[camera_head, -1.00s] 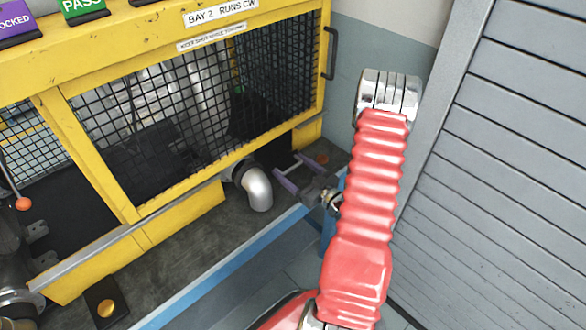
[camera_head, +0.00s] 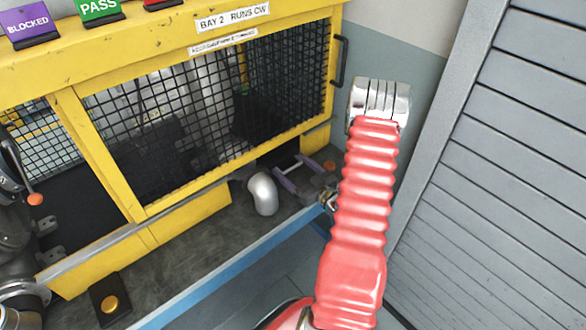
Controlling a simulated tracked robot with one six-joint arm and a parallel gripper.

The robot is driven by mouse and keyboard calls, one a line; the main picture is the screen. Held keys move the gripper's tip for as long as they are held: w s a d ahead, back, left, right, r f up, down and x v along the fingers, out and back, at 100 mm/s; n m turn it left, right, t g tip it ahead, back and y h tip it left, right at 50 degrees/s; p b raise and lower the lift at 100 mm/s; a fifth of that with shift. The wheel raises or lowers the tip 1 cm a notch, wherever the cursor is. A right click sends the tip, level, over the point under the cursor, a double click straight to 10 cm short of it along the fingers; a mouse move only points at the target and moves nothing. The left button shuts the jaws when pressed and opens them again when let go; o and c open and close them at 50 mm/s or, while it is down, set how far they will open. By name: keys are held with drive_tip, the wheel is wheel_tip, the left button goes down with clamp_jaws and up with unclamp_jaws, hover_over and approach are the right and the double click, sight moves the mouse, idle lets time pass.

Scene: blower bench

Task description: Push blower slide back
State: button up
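A low fitting with two purple-grey bars (camera_head: 291,182) sits on the bench to the right of a silver pipe elbow (camera_head: 263,195). It may be the blower slide, but I cannot tell for sure. The blower itself is not clear behind the dark mesh. My gripper (camera_head: 326,200) shows only as a small metal piece at the left edge of my red-sleeved arm, close to the fitting's near right end. My arm hides most of it. I cannot tell whether it touches the fitting or whether its fingers are open.
A yellow guard frame with black mesh (camera_head: 285,80) stands over the bench. An orange knob (camera_head: 35,199) on a lever and a yellow button (camera_head: 110,304) are at the left. A blue bench edge (camera_head: 235,272) runs in front. A grey slatted shutter (camera_head: 500,190) stands at the right.

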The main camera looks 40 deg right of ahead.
drive_tip(key=shift+o, duration=0.7)
drive_tip(key=shift+w+a+r, duration=0.15)
drive_tip(key=shift+w, duration=0.05)
drive_tip(key=s, duration=1.4)
drive_tip(key=shift+s+a+f, duration=0.15)
drive_tip(key=shift+a+f, duration=0.05)
